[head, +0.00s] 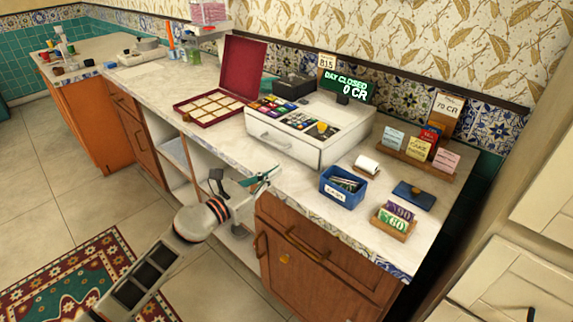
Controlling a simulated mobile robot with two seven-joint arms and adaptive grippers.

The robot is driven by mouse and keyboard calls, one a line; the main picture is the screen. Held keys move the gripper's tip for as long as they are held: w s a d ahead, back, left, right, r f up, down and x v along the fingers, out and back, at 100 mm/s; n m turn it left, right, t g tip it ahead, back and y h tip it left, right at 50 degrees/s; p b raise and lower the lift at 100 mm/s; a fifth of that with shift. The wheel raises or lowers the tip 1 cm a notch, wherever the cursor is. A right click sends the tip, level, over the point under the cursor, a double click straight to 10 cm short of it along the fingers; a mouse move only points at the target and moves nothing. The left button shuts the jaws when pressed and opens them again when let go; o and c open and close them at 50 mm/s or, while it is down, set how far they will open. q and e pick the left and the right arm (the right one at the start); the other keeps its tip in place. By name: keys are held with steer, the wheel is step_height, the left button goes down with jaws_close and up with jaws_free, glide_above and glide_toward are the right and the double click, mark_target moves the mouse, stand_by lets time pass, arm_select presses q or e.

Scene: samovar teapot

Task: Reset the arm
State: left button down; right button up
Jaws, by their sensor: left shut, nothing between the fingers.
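My left arm comes in from the lower left. My left gripper (262,181) is shut and empty, over the front edge of the counter (290,205). It is left of the blue box and in front of the white cash register (284,143). Nothing hangs from its fingers. My right gripper does not show.
On the counter are an open dark red case (237,72), a blue box (343,187), a paper roll (367,165), a card rack (418,156) and a small stand (394,223). Wooden cabinets (300,255) are below. The tiled floor (60,165) at left is clear around a patterned rug (55,260).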

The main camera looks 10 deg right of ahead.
arm_select(q)
steer(key=v, duration=0.4)
steer(key=shift+s+a+f, duration=0.1)
steer(key=shift+s+a, duration=0.15)
steer(key=s+a+f+m+y, duration=0.6)
steer(key=s+a+f+m, duration=0.6)
steer(key=s+f+m, duration=0.1)
steer(key=s+a+f+m+y+p, duration=0.1)
steer(key=s+a+f+m+y, duration=0.5)
steer(key=s+a+f+m, duration=0.7)
steer(key=s+f+m, duration=0.1)
steer(key=s+m, duration=0.2)
steer(key=s, duration=0.2)
steer(key=shift+a, duration=0.2)
steer(key=shift+w+d+m, duration=0.1)
steer(key=shift+m, duration=0.2)
